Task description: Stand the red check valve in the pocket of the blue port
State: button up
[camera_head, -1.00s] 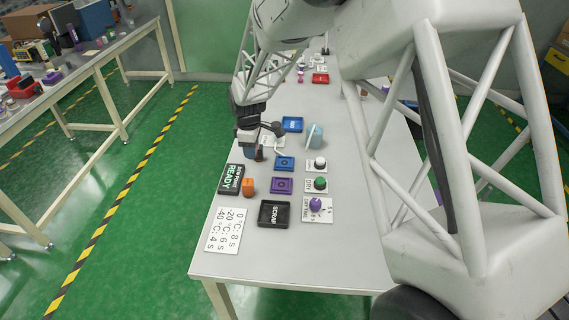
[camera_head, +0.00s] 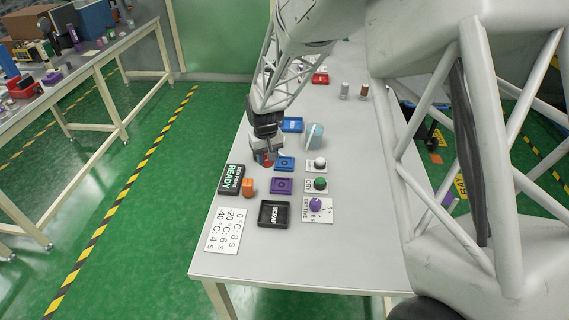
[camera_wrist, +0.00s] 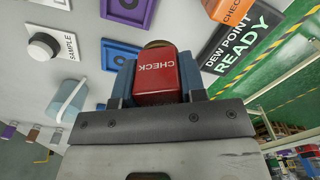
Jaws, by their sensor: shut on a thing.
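The red check valve (camera_wrist: 156,78), marked CHECK, is held between the two blue fingers of my gripper (camera_wrist: 158,85) in the wrist view. A brass-coloured round end shows beyond it. In the head view a bit of the red valve (camera_head: 267,158) shows below my gripper (camera_head: 265,152). The blue port (camera_head: 284,163) lies on the table just right of my gripper. In the wrist view the blue port (camera_wrist: 108,48) is up and left of the valve, partly hidden behind the fingers. The valve is apart from the pocket, and its height above the table is hard to tell.
A purple port (camera_head: 281,185) and black scrap tray (camera_head: 275,213) lie nearer. A light-blue cylinder (camera_head: 315,136) stands right of my gripper. The DEW POINT READY sign (camera_head: 231,179) and orange block (camera_head: 248,187) are left. Knobs on cards line the right.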

jog(key=s+d+m, duration=0.1)
jog(key=m, duration=0.3)
jog(key=s+d+m, duration=0.1)
jog(key=d+m, duration=0.1)
jog(key=m, duration=0.2)
jog(key=d+f+m, duration=0.1)
jog(key=d+m, duration=0.1)
jog(key=m, duration=0.2)
jog(key=shift+s+d+f, duration=0.1)
jog(key=shift+s, duration=0.3)
jog(key=m, duration=0.2)
jog(key=s+d+m, duration=0.1)
jog(key=m, duration=0.1)
jog(key=d+m, duration=0.1)
jog(key=shift+s+d+f+m, duration=0.1)
jog(key=shift+s+f+m, duration=0.1)
jog(key=shift+f+m, duration=0.15)
jog(key=m, duration=0.2)
jog(key=s+d+m, duration=0.1)
jog(key=m, duration=0.1)
jog(key=d+m, duration=0.1)
jog(key=m, duration=0.1)
jog(key=shift+s+d+f, duration=0.2)
jog(key=shift+s+f, duration=0.05)
jog(key=shift+s, duration=0.05)
send_over(285, 163)
jog(key=shift+a+f, duration=0.1)
jog(key=shift+f, duration=0.65)
jog(key=shift+w, duration=0.1)
